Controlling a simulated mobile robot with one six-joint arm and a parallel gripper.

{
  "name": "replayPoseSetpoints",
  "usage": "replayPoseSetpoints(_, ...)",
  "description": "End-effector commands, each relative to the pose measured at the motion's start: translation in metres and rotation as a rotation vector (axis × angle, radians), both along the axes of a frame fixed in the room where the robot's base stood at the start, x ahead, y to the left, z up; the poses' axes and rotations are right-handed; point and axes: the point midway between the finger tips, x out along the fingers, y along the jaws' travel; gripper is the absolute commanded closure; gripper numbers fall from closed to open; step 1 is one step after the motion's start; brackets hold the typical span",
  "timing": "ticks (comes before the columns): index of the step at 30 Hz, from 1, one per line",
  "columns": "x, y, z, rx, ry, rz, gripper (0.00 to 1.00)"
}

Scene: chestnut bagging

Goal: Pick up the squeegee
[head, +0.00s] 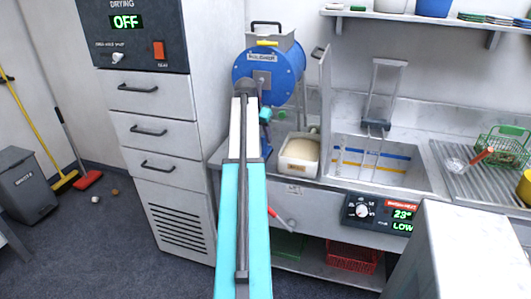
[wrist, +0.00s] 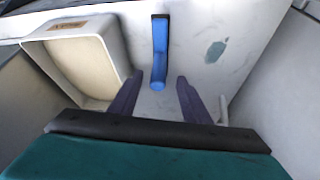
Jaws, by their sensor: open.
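The squeegee (wrist: 160,48) has a blue handle and a narrow dark end piece. In the wrist view it lies on the pale worktop, its rounded blue end toward me. My gripper (wrist: 158,82) is open, with a dark purple finger on each side of that handle end. I see gaps between the handle and both fingers; I cannot tell the height of the fingers above it.
The white bin (wrist: 85,62) stands close beside my gripper, and it also shows in the head view (head: 297,172). A blue polisher drum (head: 250,68) is behind my arm. The sink (head: 385,182) lies to the right. A grey-green patch (wrist: 215,52) marks the worktop.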

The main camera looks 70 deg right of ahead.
Motion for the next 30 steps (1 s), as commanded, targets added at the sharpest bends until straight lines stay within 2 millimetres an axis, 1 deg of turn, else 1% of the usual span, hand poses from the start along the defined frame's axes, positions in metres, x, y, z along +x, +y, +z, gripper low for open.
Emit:
replayPoseSetpoints(4, -0.001, -0.003, -0.004, 0.001, 0.001, 0.0, 0.57)
replayPoseSetpoints(8, -0.002, -0.008, -0.013, 0.001, 0.001, 0.0, 0.57)
replayPoseSetpoints(18, -0.005, -0.022, -0.043, 0.001, 0.0, 0.0, 0.57)
replayPoseSetpoints(22, -0.006, -0.024, -0.046, 0.0, 0.0, -0.001, 0.57)
replayPoseSetpoints(30, -0.006, -0.024, -0.046, 0.0, 0.0, -0.001, 0.57)
